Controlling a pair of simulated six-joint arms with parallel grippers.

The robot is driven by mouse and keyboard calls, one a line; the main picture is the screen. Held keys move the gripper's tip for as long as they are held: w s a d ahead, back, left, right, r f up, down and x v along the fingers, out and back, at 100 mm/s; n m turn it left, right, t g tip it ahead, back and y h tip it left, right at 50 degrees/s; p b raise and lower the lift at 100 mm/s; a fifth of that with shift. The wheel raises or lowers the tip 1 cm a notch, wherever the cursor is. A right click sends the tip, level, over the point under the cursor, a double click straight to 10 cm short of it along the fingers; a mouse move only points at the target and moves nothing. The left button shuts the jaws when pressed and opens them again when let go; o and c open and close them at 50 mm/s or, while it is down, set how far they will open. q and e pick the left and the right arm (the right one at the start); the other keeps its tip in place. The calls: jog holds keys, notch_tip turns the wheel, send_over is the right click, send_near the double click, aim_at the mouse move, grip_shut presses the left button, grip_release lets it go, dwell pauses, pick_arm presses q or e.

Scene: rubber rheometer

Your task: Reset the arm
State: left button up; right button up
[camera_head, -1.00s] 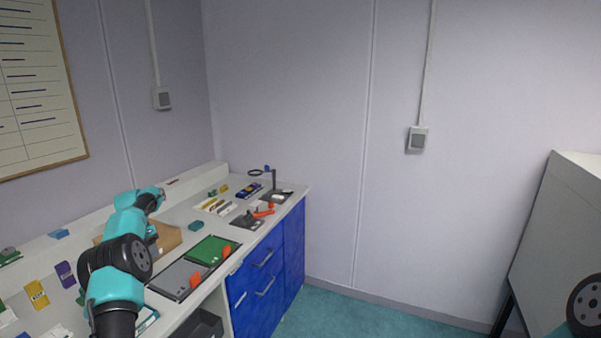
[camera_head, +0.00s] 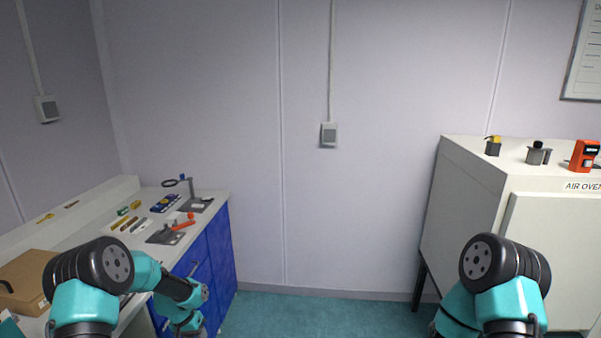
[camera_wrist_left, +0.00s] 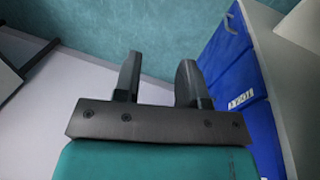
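My left arm, teal and black, comes in at the lower left of the head view, bent at the elbow and reaching down beside the bench. Its fingertips are not clear there. In the left wrist view my left gripper (camera_wrist_left: 158,82) has its two dark fingers apart with nothing between them. Beyond them are wall, teal floor and a blue cabinet (camera_wrist_left: 232,75). My right arm shows at the lower right of the head view, in front of the oven. Its gripper is out of the picture.
A white bench (camera_head: 100,210) with blue drawers (camera_head: 221,255) stands at left, holding small tools and a cardboard box (camera_head: 24,279). At right is the white air oven (camera_head: 477,186) with several small items on top. Teal floor (camera_head: 290,316) lies free between them.

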pick_arm(q)
jog(key=s+d+f+n, duration=0.1)
jog(key=s+d, duration=0.3)
jog(key=s, duration=0.6)
jog(key=s+d+f, duration=0.2)
jog(key=s+d, duration=0.1)
jog(key=s, duration=0.6)
jog(key=s+d+f+n+h, duration=0.1)
jog(key=s+d, duration=0.3)
jog(key=s, duration=0.6)
jog(key=shift+s+d+f+n, duration=0.3)
jog(key=shift+d+f, duration=0.05)
jog(key=shift+f, duration=0.2)
